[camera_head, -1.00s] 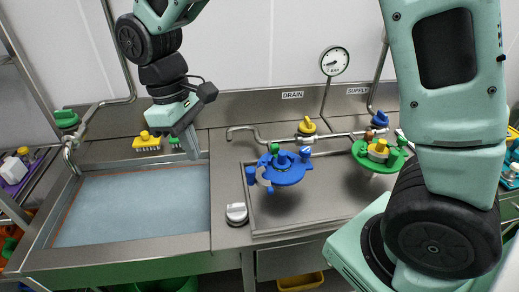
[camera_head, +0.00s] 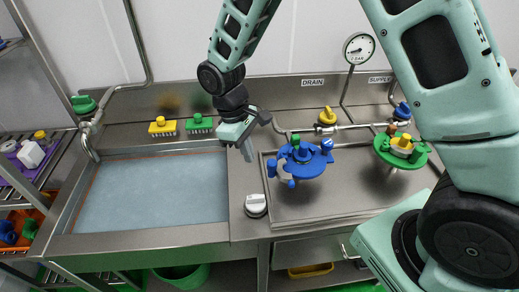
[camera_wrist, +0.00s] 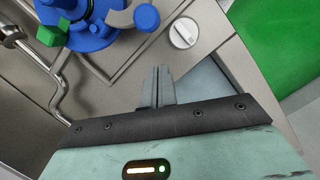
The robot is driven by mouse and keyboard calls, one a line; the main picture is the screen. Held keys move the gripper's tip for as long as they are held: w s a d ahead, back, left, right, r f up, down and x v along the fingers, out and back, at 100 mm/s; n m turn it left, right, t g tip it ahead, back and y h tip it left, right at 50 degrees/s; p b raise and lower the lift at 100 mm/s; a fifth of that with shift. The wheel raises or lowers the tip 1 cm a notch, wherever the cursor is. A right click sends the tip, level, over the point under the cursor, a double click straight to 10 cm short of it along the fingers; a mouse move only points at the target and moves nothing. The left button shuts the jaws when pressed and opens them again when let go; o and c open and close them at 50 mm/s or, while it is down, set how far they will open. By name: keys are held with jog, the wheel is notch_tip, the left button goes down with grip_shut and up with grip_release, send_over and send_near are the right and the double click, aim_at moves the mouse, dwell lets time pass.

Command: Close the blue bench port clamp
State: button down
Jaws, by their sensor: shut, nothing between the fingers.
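The blue bench port (camera_head: 312,166) is a round blue fitting with a green knob and blue knobs, standing over the recessed steel tray. Its clamp (camera_head: 286,171) shows as a pale grey curved piece on the port's left side, with a blue end below it. In the wrist view the port (camera_wrist: 90,35) is at the top left, with the grey curved clamp piece (camera_wrist: 121,18) and a round blue knob (camera_wrist: 146,17) beside it. I cannot tell how far the clamp stands open. My gripper (camera_head: 249,156) is shut and empty, left of the port and apart from it. Its fingers also show in the wrist view (camera_wrist: 157,72).
A white round knob (camera_head: 256,205) sits on the bench before the port. A green port (camera_head: 402,151) stands to the right. A wide basin (camera_head: 150,195) lies left.

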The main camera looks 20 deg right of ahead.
aim_at(278, 167)
jog(key=shift+s+d+r+p, duration=0.2)
jog(key=shift+s+d+p, duration=0.15)
jog(key=shift+s+d, duration=0.8)
